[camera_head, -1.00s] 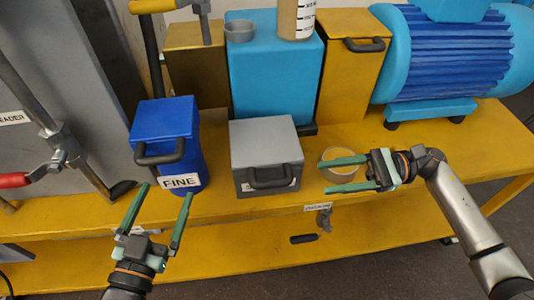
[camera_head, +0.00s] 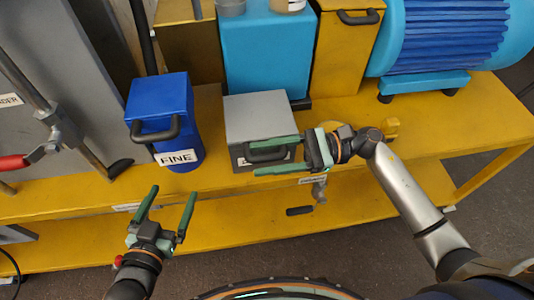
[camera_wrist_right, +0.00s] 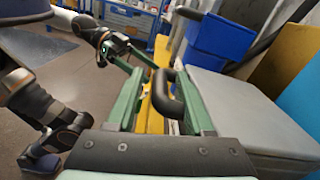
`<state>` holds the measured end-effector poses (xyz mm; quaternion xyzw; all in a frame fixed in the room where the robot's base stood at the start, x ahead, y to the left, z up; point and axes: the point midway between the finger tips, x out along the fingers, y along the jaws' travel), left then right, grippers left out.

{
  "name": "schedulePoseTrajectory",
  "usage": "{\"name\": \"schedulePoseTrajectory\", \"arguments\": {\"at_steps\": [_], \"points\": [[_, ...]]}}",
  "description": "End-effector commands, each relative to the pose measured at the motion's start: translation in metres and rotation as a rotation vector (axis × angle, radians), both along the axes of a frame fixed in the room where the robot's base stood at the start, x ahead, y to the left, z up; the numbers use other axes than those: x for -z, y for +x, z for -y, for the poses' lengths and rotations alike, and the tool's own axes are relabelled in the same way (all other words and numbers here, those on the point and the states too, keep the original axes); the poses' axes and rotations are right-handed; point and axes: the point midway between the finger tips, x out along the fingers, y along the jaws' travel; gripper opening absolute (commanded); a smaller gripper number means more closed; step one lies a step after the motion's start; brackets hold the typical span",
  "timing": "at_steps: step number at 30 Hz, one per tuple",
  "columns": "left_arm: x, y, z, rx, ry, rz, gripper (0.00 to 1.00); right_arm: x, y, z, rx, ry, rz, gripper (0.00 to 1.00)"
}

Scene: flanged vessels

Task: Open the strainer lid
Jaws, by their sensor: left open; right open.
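A grey box-shaped vessel (camera_head: 258,115) with a black bar handle (camera_head: 268,151) on its front stands mid-bench; its label is mostly hidden. A blue vessel (camera_head: 158,105) with a black handle and a FINE label stands to its left. I cannot tell which one is the strainer. My right gripper (camera_head: 255,158) is open at the front of the grey vessel. In the right wrist view the black handle (camera_wrist_right: 165,95) shows between its spread fingers; contact cannot be told. My left gripper (camera_head: 173,191) is open and empty, in front of and below the blue vessel.
A light-blue tank (camera_head: 265,60) and a yellow box (camera_head: 345,60) stand close behind. A blue motor (camera_head: 450,50) is at the right. A grey panel with a red-handled clamp (camera_head: 15,162) is at the left. The yellow bench (camera_head: 455,140) has free room at right.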

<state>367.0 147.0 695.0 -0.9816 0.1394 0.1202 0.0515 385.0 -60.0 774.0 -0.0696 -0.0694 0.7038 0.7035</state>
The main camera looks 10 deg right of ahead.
Motion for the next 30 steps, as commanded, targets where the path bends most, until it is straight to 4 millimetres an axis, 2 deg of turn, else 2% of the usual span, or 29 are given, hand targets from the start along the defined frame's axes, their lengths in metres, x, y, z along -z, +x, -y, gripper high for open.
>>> {"name": "schedulePoseTrajectory", "arguments": {"at_steps": [7,21,30], "points": [[0.0006,0.0,-0.0002,0.0,0.001,-0.002,0.94,0.0,0.0001,-0.0004,0.0,0.0,0.0,0.51],[0.0004,0.0,-0.0002,0.0,0.0,-0.001,0.94,0.0001,0.0001,0.0,0.001,0.0,-0.001,0.0],[0.0002,0.0,-0.0001,0.0,0.0,0.0,0.94,0.0002,0.0001,0.0001,0.001,0.0,-0.001,0.0]]}}
